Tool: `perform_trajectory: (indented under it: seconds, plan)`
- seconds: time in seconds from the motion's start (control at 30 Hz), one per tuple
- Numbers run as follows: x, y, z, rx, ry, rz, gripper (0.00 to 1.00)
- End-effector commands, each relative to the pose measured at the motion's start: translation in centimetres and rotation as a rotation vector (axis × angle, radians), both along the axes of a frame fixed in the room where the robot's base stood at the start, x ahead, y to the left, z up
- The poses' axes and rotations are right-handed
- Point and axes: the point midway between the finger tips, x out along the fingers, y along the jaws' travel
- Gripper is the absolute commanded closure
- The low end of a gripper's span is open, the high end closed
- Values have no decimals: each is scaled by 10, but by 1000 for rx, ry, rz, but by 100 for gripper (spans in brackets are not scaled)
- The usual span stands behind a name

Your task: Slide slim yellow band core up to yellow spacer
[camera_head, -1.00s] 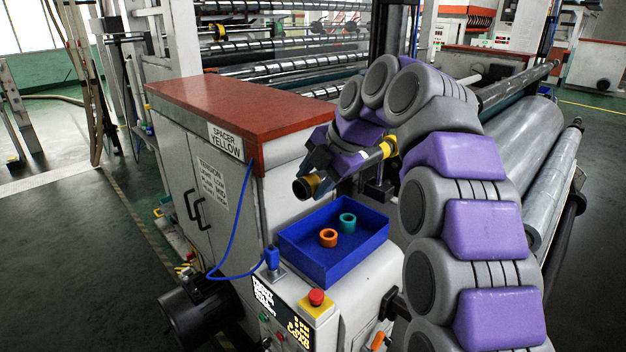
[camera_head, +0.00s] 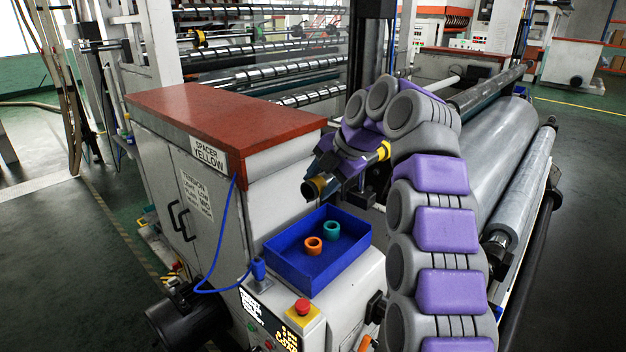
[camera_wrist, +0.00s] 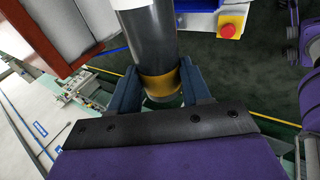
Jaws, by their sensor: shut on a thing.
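My gripper (camera_wrist: 160,92) is shut on a slim dark core with a yellow band (camera_wrist: 158,84). A yellow ring (camera_head: 384,150), probably the yellow spacer, shows to the upper right behind my wrist. My wrist hides the stretch between, so I cannot tell the gap.
A blue tray (camera_head: 276,259) holds an orange ring (camera_head: 313,245) and a teal ring (camera_head: 332,229). The red-topped cabinet (camera_head: 222,115) with its SPACER YELLOW label (camera_head: 210,155) stands left. A red button (camera_head: 302,306) is on the panel in front. Large rollers (camera_head: 500,165) lie right.

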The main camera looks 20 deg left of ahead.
Motion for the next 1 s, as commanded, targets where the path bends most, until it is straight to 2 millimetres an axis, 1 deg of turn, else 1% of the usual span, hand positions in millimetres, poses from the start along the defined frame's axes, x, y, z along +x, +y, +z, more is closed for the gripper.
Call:
perform_trajectory:
  seconds: [0.1, 0.6, 0.77, 1.0]
  plan:
    - [11, -4, 2, 0, -1, -3, 89]
    - [46, -18, 4, -2, 1, -1, 89]
    - [52, -21, 1, -2, 1, 0, 89]
    - [52, -21, 1, -1, -1, 0, 89]
